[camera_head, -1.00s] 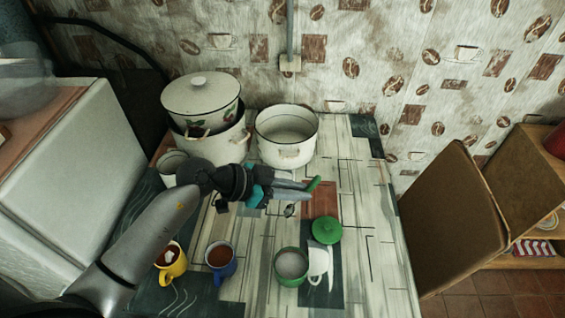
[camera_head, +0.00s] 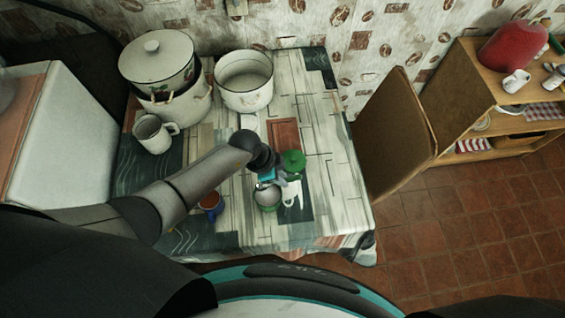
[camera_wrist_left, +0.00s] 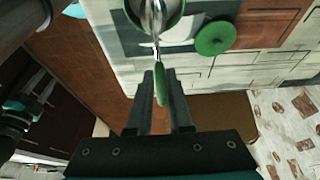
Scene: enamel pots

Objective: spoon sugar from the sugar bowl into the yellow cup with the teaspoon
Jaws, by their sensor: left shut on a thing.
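My left gripper (camera_wrist_left: 161,80) is shut on the green handle of the teaspoon (camera_wrist_left: 163,88). The spoon's metal end reaches over the sugar bowl (camera_wrist_left: 172,12), which is cut off by the top edge of the wrist view. In the head view my left gripper (camera_head: 279,182) is just above the green sugar bowl (camera_head: 268,204), which holds pale sugar. I cannot tell whether the spoon touches the sugar. The yellow cup is hidden, apparently behind my left arm. A black and teal part at the wrist view's left edge looks like my right gripper (camera_wrist_left: 32,95); its jaws are unclear.
A white mug (camera_head: 152,135) and large pots (camera_head: 244,90) stand farther back.

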